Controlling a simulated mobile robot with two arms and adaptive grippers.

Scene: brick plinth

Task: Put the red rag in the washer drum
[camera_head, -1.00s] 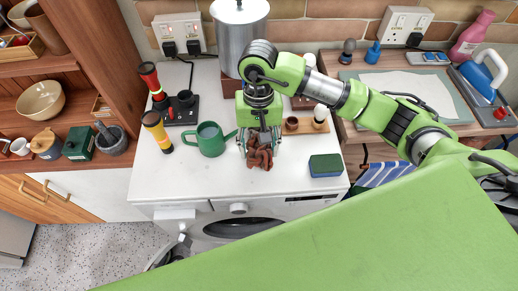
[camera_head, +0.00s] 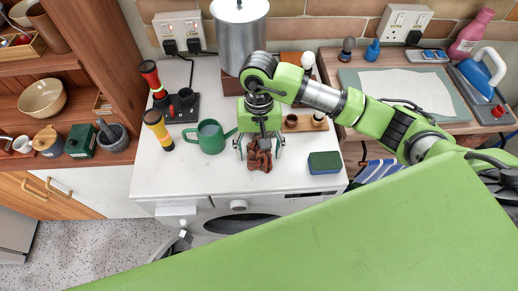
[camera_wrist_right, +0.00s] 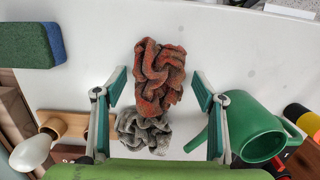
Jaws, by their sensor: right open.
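The crumpled red rag (camera_head: 260,157) lies on the white counter near its front edge; it also shows in the right wrist view (camera_wrist_right: 160,80). My right gripper (camera_head: 260,147) is open above it, with one finger on each side and gaps between fingers and rag in the right wrist view (camera_wrist_right: 160,88). A crumpled grey rag (camera_wrist_right: 143,132) lies right beside the red one, mostly hidden in the head view. The washer (camera_head: 239,205) is below the counter; its dark round opening (camera_head: 240,223) is partly hidden by my green body. My left gripper is out of view.
Torches (camera_head: 157,130), a metal canister (camera_head: 239,40) and a wooden stand (camera_head: 304,122) are around. The counter's front strip is mostly clear.

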